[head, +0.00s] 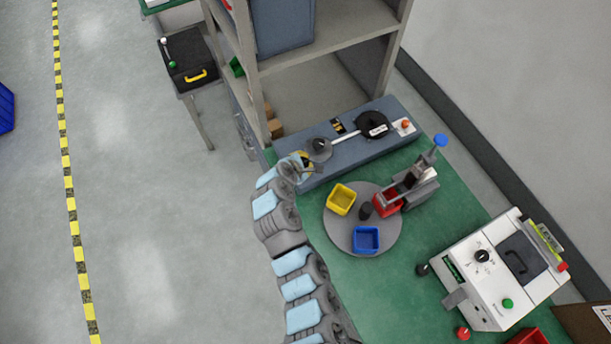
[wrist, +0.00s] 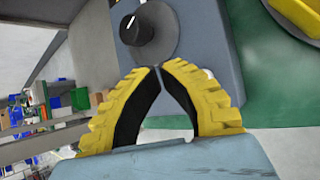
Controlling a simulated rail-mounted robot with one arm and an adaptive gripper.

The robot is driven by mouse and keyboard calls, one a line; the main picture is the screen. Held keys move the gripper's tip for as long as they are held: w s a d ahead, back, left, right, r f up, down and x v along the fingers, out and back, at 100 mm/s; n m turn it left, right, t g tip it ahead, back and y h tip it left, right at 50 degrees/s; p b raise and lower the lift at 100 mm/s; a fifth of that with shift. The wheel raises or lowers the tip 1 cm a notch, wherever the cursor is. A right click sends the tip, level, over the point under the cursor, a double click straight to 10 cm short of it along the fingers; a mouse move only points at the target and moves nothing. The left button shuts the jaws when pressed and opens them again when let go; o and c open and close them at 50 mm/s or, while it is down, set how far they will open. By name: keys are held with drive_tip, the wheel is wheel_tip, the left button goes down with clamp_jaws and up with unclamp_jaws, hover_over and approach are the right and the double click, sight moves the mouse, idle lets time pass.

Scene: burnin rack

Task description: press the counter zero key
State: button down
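A long blue-grey bench unit (head: 345,156) carries a grey disc with a dark hub (head: 318,149), a small black panel with yellow marks (head: 338,126), a black reel (head: 372,123) and an orange-red button on a white plate (head: 405,124). I cannot make out which part is the counter zero key. My gripper (head: 307,161) is at the unit's left end, beside the grey disc. In the wrist view its yellow, black-padded fingers (wrist: 159,68) meet at the tips with nothing between them. The disc's dark knob (wrist: 139,29) is just beyond them. A small white part (wrist: 208,74) is mostly hidden behind the right finger.
A grey turntable (head: 345,238) holds yellow (head: 341,198), blue (head: 365,240) and red (head: 387,202) bins. A grey stand with a blue knob (head: 440,140) is beside it. A white instrument (head: 490,270) stands at right. Shelving (head: 330,50) rises behind the unit.

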drive_tip(key=shift+f+b, duration=0.5)
drive_tip(key=shift+f, duration=1.1)
drive_tip(key=shift+f, duration=0.2)
drive_tip(key=shift+f, duration=0.15)
drive_tip(key=shift+f+b, duration=0.3)
drive_tip(key=shift+f, duration=0.2)
idle(1.0)
drive_tip(key=shift+r, duration=0.15)
drive_tip(key=shift+r+p, duration=0.7)
drive_tip(key=shift+r, duration=0.05)
drive_tip(key=shift+r, duration=0.1)
drive_tip(key=shift+r+p, duration=1.85)
drive_tip(key=shift+r, duration=0.55)
